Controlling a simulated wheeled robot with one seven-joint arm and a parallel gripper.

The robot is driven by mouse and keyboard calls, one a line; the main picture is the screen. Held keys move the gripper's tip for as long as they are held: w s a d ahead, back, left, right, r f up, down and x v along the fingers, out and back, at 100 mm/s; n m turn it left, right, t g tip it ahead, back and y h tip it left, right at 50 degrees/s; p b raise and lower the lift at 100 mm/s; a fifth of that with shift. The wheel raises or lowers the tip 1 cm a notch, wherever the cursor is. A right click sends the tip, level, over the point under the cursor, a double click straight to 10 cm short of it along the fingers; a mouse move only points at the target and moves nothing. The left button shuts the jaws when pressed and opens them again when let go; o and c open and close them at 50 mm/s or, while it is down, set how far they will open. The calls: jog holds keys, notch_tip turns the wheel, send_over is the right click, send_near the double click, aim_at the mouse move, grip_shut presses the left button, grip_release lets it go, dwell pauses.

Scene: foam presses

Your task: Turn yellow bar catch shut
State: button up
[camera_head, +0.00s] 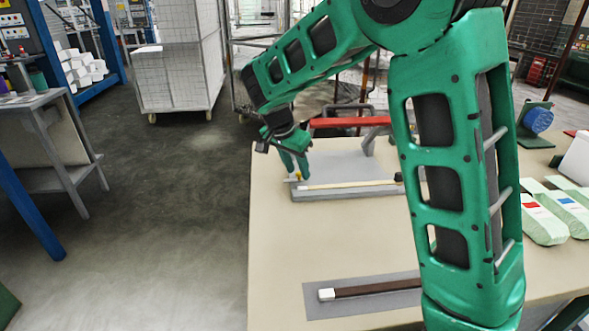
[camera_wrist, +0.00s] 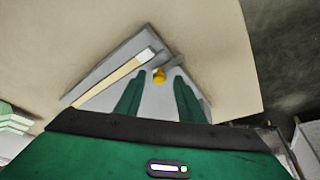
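The yellow catch (camera_head: 298,176) is a small knob at the left end of a grey base plate (camera_head: 345,165) on the table. In the wrist view the yellow catch (camera_wrist: 159,75) shows between my fingertips, with a gap on each side. A pale cream bar (camera_head: 345,184) runs along the plate's front edge; in the wrist view the bar (camera_wrist: 112,82) has a white end near the catch. My gripper (camera_head: 297,173) points down at the catch; its two green fingers (camera_wrist: 158,78) are apart and hold nothing. I cannot tell the height of the fingertips above the plate.
A red handle (camera_head: 345,122) rises behind the plate. A dark brown bar with a white end (camera_head: 370,289) lies on a grey mat nearer the front. Pale green packs (camera_head: 545,222) lie at right. The table's left edge is close to the catch. Bare table lies between plate and mat.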

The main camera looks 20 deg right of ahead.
jog(key=shift+c, duration=0.5)
grip_shut()
jog(key=shift+a, duration=0.15)
